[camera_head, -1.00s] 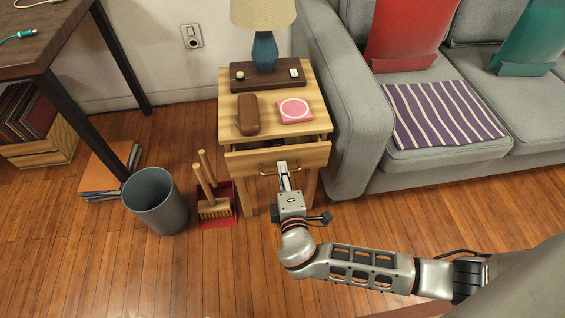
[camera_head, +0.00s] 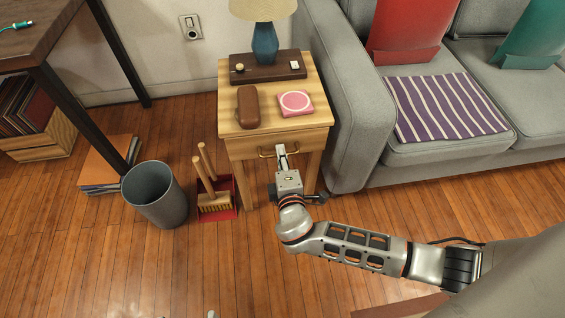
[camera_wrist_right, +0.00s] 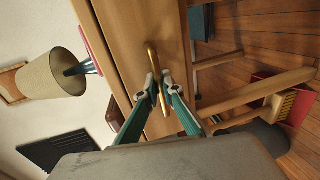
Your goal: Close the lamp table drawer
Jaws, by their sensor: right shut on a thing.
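The lamp table (camera_head: 240,131) is light wood and stands against the left arm of the sofa. Its drawer (camera_head: 250,147) has its front flush with the table in the head view, with no gap showing above it. The drawer has a brass bar handle (camera_wrist_right: 153,62), which also shows in the head view (camera_head: 266,155). My right gripper (camera_head: 282,152) is at the drawer front. In the right wrist view its two green-sided fingers (camera_wrist_right: 159,80) are shut on the handle. My left gripper is not in view.
On the table stand a blue lamp (camera_head: 265,45), a dark tray (camera_head: 250,69), a brown case (camera_head: 248,107) and a pink box (camera_head: 295,103). A grey bin (camera_head: 154,195) and a red dustpan with brush (camera_head: 227,207) stand left. The grey sofa (camera_head: 345,130) is right.

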